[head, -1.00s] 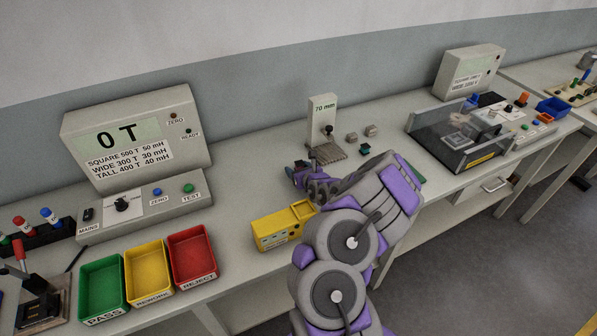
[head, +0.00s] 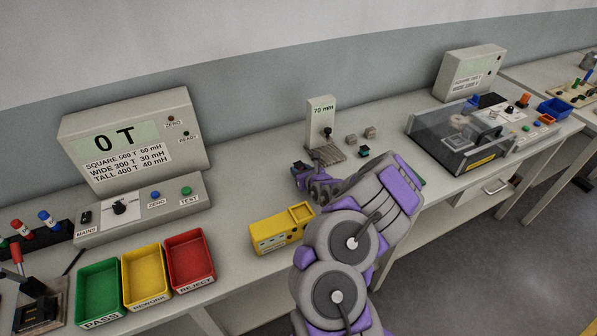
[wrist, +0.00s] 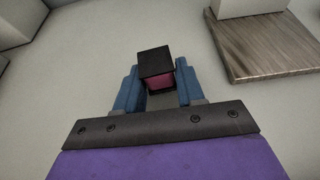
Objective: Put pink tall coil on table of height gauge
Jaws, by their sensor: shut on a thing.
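The pink coil (wrist: 158,84) shows in the wrist view with a black square end cap facing the camera. My gripper (wrist: 156,88) is shut on it, with a blue finger on each side. In the head view my gripper (head: 301,172) is over the bench, just left of the height gauge, and the coil is not clearly visible there. The height gauge (head: 321,113) is a pale upright post reading 70 mm. Its ridged metal table (head: 328,155) lies at its foot. In the wrist view the table (wrist: 268,46) is at upper right, apart from the coil.
A yellow box (head: 281,232) stands left of my arm. Small grey blocks (head: 370,132) and a dark green-topped part (head: 364,152) lie right of the gauge. Green, yellow and red trays (head: 188,262) sit at front left. A clear-walled fixture (head: 455,135) stands at right.

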